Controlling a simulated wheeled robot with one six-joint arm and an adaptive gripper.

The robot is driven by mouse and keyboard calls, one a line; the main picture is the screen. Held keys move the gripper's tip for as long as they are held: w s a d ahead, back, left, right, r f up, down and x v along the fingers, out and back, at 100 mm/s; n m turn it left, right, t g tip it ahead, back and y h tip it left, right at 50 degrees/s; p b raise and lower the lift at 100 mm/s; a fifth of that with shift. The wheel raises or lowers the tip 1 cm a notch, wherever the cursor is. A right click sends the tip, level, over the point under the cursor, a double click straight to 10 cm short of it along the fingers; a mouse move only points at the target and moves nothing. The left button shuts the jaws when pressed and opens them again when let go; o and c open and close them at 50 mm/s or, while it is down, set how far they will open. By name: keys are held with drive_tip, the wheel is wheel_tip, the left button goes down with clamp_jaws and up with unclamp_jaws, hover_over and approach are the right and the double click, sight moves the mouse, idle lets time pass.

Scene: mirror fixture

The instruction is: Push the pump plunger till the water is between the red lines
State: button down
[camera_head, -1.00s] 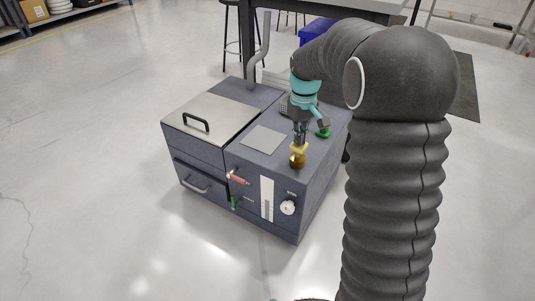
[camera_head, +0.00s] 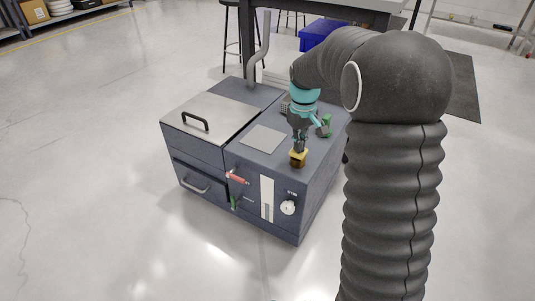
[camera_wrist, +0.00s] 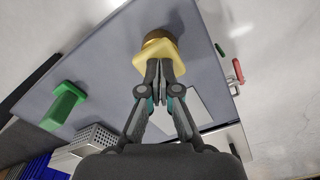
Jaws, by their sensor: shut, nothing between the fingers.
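The pump plunger (camera_head: 298,157) has a yellow square top on a brass-coloured base and stands on the top right of the grey machine. In the wrist view the plunger (camera_wrist: 158,58) is straight ahead of the fingertips. My gripper (camera_head: 299,147) is shut and empty, pointing down, with its tips at the yellow top; they appear to touch it. The gripper also shows in the wrist view (camera_wrist: 158,66). The white level gauge (camera_head: 267,198) is on the machine's front; its water level and red lines are too small to tell.
A green handle (camera_head: 326,124) stands behind the plunger, also in the wrist view (camera_wrist: 63,106). A red lever (camera_head: 237,178), a green lever (camera_head: 235,202) and a white dial (camera_head: 288,207) are on the front. A metal lid (camera_head: 209,114) covers the left part.

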wheel_tip(320, 180, up, 9)
drive_tip(key=p, duration=0.7)
drive_tip(key=shift+p, duration=0.35)
drive_tip(key=shift+w, duration=0.1)
idle(0.6)
